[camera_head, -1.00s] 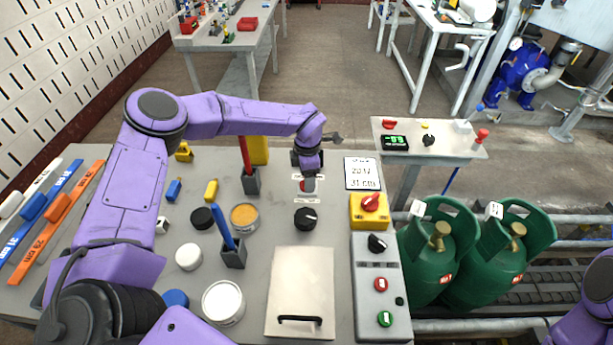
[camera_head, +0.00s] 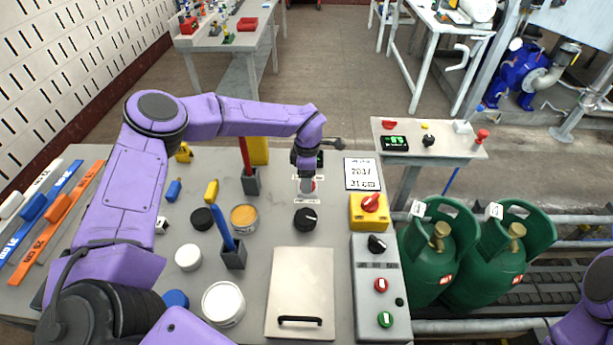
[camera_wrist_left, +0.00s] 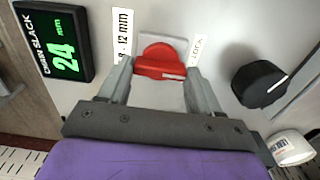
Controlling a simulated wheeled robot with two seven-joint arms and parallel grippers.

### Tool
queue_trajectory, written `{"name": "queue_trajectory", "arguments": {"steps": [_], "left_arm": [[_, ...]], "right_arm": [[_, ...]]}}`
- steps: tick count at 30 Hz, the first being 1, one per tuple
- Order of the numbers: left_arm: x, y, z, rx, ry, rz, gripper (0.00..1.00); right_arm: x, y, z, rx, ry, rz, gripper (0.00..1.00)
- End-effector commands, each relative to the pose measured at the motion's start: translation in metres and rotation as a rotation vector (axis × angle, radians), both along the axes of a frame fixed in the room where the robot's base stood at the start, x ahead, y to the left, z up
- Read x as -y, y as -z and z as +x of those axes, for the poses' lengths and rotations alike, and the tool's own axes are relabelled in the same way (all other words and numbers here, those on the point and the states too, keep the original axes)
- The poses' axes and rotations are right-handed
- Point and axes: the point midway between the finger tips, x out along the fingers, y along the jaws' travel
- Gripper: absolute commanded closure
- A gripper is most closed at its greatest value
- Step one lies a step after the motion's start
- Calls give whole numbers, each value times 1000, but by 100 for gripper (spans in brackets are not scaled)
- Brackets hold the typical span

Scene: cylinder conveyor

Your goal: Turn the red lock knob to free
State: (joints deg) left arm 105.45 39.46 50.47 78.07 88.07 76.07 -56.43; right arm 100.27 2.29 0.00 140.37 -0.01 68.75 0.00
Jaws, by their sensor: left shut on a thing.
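The red lock knob (camera_wrist_left: 160,62) sits on a pale plate between a "12 mm" label and a "LOCK" label in the left wrist view. Its bar lies nearly across the picture, slightly tilted, with a pale mark towards its right end. My left gripper (camera_wrist_left: 160,72) has its two fingers on either side of the knob and is shut on it. In the head view my left gripper (camera_head: 307,180) points down onto the knob, which it mostly hides; a little red shows beside it. My right gripper is out of view.
A black knob (camera_wrist_left: 261,84) stands right of the lock knob in the wrist view. A "CHAIN SLACK" display (camera_wrist_left: 55,45) reads 24 mm. A yellow box (camera_head: 356,217) with another red knob stands close by. Pen holders, jars and a lidded panel (camera_head: 285,285) crowd the bench.

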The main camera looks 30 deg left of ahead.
Motion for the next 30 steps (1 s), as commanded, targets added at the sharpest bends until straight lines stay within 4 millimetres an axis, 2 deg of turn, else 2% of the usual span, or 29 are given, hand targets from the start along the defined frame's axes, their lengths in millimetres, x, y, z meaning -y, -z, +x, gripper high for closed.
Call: {"name": "queue_trajectory", "arguments": {"steps": [1,2,3,4,14,17,24,30], "left_arm": [[2,2,-2,-5,6,-1,67],[2,2,-2,-5,6,-1,26],[2,2,-2,-5,6,-1,13],[2,2,-2,-4,5,-1,11],[0,-4,-1,-1,0,0,11],[0,-20,0,3,0,-1,11],[1,-77,0,1,2,0,11],[1,-102,-1,-2,3,0,11]], "right_arm": [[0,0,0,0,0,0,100],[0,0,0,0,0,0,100],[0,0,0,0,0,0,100],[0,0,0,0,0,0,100],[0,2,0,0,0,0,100],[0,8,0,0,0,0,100],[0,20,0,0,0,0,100],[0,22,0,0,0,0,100]]}}
